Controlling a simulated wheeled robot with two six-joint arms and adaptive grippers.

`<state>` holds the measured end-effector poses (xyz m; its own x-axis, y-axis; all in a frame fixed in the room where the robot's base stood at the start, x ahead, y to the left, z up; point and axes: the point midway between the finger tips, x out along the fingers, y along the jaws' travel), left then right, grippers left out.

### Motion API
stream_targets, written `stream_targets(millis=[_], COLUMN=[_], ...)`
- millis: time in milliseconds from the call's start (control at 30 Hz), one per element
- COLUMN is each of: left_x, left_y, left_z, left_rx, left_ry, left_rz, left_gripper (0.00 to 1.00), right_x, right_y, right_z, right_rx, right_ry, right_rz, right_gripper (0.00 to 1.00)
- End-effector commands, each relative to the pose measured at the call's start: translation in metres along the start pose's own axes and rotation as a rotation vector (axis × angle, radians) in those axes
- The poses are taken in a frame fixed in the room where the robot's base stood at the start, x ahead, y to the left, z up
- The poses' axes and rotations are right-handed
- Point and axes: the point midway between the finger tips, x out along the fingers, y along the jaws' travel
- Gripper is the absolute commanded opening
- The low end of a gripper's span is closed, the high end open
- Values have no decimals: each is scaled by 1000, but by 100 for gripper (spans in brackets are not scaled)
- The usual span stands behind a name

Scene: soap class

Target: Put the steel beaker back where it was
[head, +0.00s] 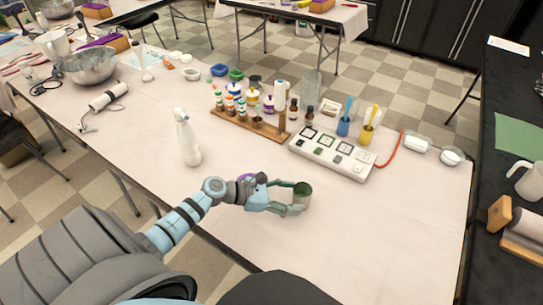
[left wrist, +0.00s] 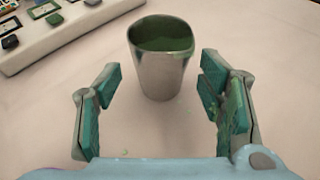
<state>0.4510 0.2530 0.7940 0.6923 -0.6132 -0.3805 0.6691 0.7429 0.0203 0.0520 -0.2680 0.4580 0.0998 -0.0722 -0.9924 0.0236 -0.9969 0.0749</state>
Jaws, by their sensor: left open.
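The steel beaker (head: 302,194) stands upright on the white table near its front edge. In the left wrist view the beaker (left wrist: 162,72) is shiny metal with green contents inside. My left gripper (head: 290,206) is right at the beaker in the head view. In the left wrist view the open fingers of my left gripper (left wrist: 160,105) are spread on either side, with the beaker between and slightly beyond them, and gaps show on both sides. My right gripper is not in view.
A white spray bottle (head: 187,140) stands left of my arm. Behind the beaker are a white multi-plate device (head: 333,153), a wooden bottle rack (head: 250,127) and cups with brushes (head: 367,128). The table to the right of the beaker is clear.

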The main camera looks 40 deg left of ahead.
Motion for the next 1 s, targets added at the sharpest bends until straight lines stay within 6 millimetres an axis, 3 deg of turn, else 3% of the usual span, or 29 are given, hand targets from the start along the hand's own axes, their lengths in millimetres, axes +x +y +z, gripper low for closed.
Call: stream_targets(millis=[200, 333, 1000], left_x=[-57, -77, -83], left_y=[-1, 0, 0], left_z=[-1, -1, 0], left_rx=[4, 1, 0], left_ry=[7, 4, 0], left_rz=[-3, -2, -1], left_gripper=[62, 62, 62], right_x=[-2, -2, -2], right_y=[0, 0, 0], right_z=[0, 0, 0], right_rx=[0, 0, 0], right_ry=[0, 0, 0], right_rz=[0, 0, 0], right_gripper=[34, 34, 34])
